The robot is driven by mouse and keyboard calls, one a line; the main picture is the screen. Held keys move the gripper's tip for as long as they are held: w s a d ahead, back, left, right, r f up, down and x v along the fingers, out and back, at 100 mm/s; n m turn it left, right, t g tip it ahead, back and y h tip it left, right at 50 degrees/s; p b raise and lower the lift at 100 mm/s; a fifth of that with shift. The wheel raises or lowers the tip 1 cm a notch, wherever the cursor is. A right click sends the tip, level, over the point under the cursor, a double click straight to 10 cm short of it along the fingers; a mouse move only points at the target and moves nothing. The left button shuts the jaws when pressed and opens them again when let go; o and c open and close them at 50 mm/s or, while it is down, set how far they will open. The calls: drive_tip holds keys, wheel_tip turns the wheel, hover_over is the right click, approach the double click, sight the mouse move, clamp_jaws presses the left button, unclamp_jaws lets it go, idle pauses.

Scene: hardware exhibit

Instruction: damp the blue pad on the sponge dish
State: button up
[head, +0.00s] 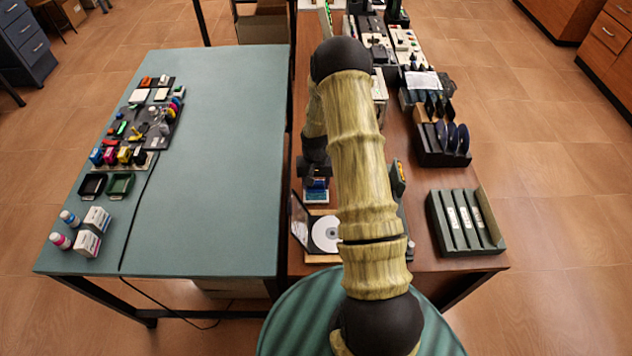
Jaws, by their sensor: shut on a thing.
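My gripper (316,172) is over the left edge of the brown table, partly hidden by my arm. It points down at a small blue thing with a pale lower part (316,190), which looks like the blue pad. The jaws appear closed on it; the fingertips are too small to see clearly. I cannot tell if it touches what lies below. I cannot pick out the sponge dish for certain. Two shallow dishes, one black (92,186) and one dark green (120,186), sit on the green table at the left, well away from my gripper.
An open disc case with a silver disc (326,233) lies just in front of my gripper. A dark green slotted box (464,222) and a black rack (441,142) stand at the right. Bottles and white boxes (87,243) stand front left. The green table's middle (215,170) is clear.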

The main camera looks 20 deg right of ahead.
sight(316, 182)
drive_tip(key=shift+s, duration=0.1)
drive_tip(key=shift+r+p, duration=2.3)
drive_tip(key=shift+r, duration=1.2)
drive_tip(key=shift+f, duration=0.1)
